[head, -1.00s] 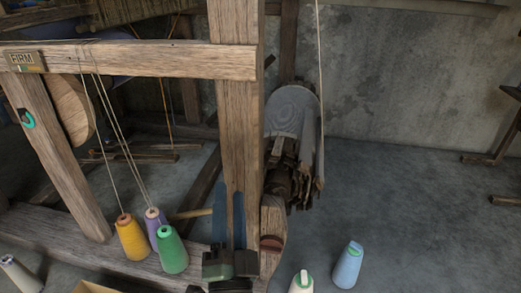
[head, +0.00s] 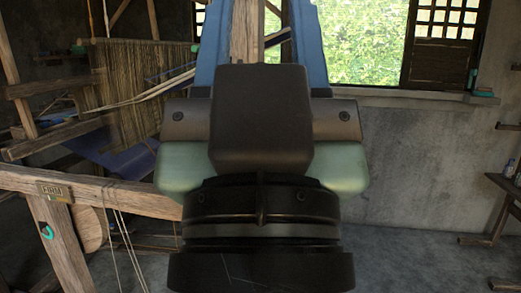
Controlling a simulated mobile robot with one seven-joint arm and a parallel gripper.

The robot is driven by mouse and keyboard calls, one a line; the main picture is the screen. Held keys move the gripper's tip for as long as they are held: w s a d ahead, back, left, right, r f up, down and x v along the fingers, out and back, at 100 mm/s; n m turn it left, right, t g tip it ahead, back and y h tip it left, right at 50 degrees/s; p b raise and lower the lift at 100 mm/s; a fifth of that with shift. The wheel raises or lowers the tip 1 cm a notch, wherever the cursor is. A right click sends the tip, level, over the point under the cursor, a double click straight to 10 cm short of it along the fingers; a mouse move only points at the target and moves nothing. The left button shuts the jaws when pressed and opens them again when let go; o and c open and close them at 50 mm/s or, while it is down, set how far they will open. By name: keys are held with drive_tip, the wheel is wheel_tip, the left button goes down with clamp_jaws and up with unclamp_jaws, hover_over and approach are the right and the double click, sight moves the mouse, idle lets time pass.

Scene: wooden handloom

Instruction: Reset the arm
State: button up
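My gripper (head: 258,32) is raised large and close in the middle of the head view. Its two blue fingers point up and stand apart, with nothing seen held between them; their tips run to the top edge of the picture. A wooden post of the loom shows behind the gap. The dark gripper body and wrist hide much of the loom's middle.
Woven cloth (head: 125,95) is behind. A window (head: 372,42) and grey wall (head: 415,150) are at back right. Shelves (head: 507,185) stand at the right edge.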

wheel_tip(320, 180, up, 30)
drive_tip(key=p, duration=2.7)
drive_tip(key=shift+p, duration=0.35)
drive_tip(key=shift+f, duration=0.1)
